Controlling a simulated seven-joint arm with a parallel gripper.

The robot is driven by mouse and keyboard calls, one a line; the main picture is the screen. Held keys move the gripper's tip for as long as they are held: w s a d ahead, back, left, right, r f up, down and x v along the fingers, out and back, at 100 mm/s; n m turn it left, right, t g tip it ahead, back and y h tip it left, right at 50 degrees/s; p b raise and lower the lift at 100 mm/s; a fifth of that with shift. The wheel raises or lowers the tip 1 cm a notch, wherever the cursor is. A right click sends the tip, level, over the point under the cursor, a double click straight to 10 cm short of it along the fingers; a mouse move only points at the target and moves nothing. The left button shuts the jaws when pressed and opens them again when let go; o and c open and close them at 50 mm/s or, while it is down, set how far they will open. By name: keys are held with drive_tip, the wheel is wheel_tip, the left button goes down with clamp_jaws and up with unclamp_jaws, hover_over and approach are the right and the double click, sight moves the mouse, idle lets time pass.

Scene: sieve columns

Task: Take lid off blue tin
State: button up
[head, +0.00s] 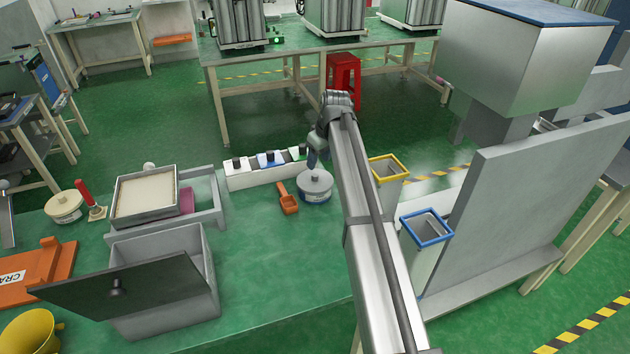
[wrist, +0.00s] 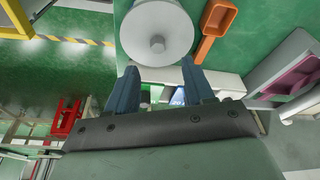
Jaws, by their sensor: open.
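The blue tin (head: 316,197) stands on the green bench in the head view, with a blue band around its side and its grey lid (head: 316,181) on. In the wrist view the round lid (wrist: 135,28) fills the top middle, with its knob (wrist: 157,43) facing the camera. My gripper (wrist: 156,68) is open and empty, its two blue-grey fingers apart on either side of the knob's line. In the head view my gripper (head: 313,158) is just above and behind the lid, partly hidden by my arm. I cannot tell whether it touches the lid.
An orange scoop (head: 288,199) lies left of the tin. A yellow-rimmed chute (head: 388,168) and a blue-rimmed chute (head: 427,227) stand at the right. A grey open box (head: 165,245) and another tin (head: 64,208) are at the left.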

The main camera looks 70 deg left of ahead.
sight(315, 175)
drive_tip(key=shift+x, duration=3.65)
drive_tip(key=shift+w, duration=0.15)
drive_tip(key=shift+c, duration=0.3)
clamp_jaws()
